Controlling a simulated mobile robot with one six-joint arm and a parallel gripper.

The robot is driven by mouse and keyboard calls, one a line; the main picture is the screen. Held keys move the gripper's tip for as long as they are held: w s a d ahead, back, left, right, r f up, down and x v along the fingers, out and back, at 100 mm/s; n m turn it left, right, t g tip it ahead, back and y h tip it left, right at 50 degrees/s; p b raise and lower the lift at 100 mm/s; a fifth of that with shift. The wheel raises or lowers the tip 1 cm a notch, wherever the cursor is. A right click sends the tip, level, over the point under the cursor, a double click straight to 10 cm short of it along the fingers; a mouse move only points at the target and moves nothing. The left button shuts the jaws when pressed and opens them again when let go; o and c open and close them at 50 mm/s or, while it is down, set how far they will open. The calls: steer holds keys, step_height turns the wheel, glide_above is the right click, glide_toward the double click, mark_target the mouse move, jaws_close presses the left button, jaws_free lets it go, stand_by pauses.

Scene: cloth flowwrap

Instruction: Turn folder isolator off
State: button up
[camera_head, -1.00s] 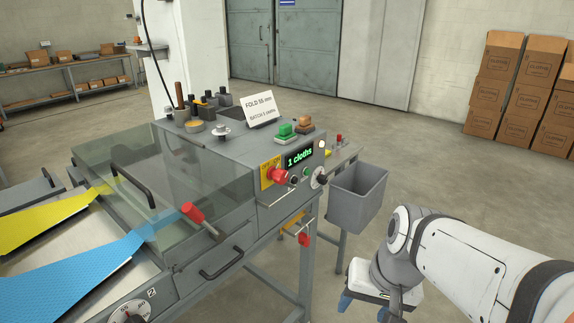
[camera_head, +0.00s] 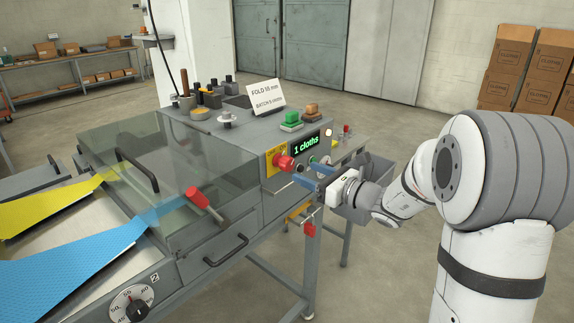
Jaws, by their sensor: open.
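The folder machine's control box has a yellow plate (camera_head: 272,168) on its front with a red rotary knob (camera_head: 284,162), likely the isolator. The knob's exact turn position is too small to read. My gripper (camera_head: 302,174) is open, its blue fingers pointing left toward the knob from the right. The fingertips are close to the knob; I cannot tell whether they touch it or straddle it. The green display (camera_head: 307,145) above reads "1 cloths". The gripper covers part of the panel below the display.
A red-handled lever (camera_head: 204,201) sticks out left of the panel, beside the clear guard (camera_head: 165,155). A grey bin (camera_head: 378,172) stands behind my gripper. Floor at the right is open.

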mark_target(291, 165)
steer(key=p+x, duration=0.1)
steer(key=x, duration=0.6)
steer(key=shift+w+a, duration=0.2)
steer(key=shift+w, duration=0.05)
steer(key=shift+c, duration=0.4)
steer(key=c, duration=0.9)
steer(key=shift+r, duration=0.1)
